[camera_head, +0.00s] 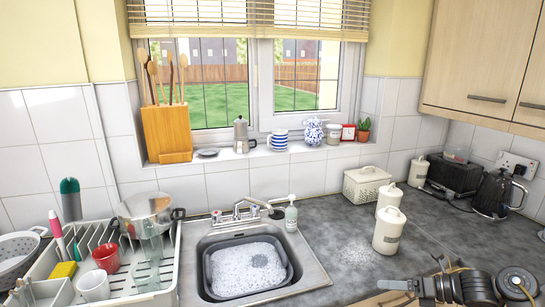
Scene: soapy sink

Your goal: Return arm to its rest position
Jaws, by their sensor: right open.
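My right gripper (396,291) is at the bottom right of the head view, over the front of the grey worktop (345,240). Its jaws point left, are open, and no object shows between them. It is apart from the sink and the canisters. My right arm comes in from the lower right corner. My left gripper is not in view.
A sink (308,268) holds a grey basin (287,276) of soapy water. A dish rack (168,270) with a pot (146,207) and mugs stands left. White canisters (389,232), a toaster (455,178) and a kettle (493,194) stand right. The worktop between sink and right arm is mostly clear.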

